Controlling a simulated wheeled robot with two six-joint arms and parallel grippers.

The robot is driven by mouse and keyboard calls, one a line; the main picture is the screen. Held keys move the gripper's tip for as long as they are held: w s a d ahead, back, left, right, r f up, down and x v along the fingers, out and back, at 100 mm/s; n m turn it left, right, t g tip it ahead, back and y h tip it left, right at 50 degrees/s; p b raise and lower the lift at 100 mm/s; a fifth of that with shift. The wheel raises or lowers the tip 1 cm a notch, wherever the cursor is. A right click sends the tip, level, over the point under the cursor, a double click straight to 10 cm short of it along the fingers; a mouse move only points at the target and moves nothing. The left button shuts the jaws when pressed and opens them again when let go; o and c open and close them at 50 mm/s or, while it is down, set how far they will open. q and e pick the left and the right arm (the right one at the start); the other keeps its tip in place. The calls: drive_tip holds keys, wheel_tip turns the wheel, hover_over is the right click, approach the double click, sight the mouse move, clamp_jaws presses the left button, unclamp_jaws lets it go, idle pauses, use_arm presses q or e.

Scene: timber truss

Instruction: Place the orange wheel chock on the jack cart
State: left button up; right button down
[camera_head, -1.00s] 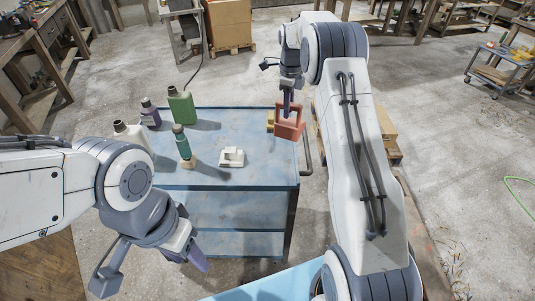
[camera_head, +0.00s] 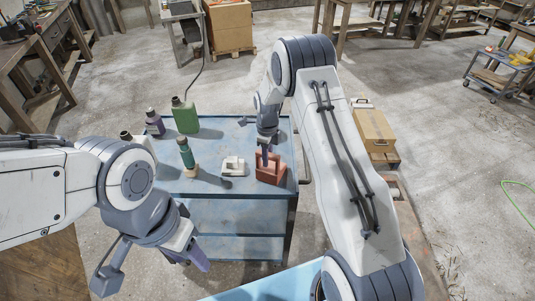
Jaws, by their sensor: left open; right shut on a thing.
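The orange wheel chock (camera_head: 271,170) is at the right side of the top of the blue jack cart (camera_head: 235,195), beside a small white object. It looks to be on or just above the surface; I cannot tell which. My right gripper (camera_head: 266,158) points down from above and is shut on the chock's upper part. My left gripper (camera_head: 190,257) is open and empty, low in front of the cart's left side.
A white block-like part (camera_head: 233,166) sits left of the chock. A green bottle (camera_head: 185,116), a teal-capped bottle (camera_head: 186,155), a purple bottle (camera_head: 154,122) and a white bottle (camera_head: 138,142) stand on the cart's left. A cardboard box (camera_head: 374,130) lies on a pallet to the right.

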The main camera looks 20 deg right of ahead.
drive_tip(key=shift+f, duration=0.2)
drive_tip(key=c, duration=0.6)
unclamp_jaws()
drive_tip(key=shift+c, duration=0.2)
drive_tip(key=shift+r, duration=0.15)
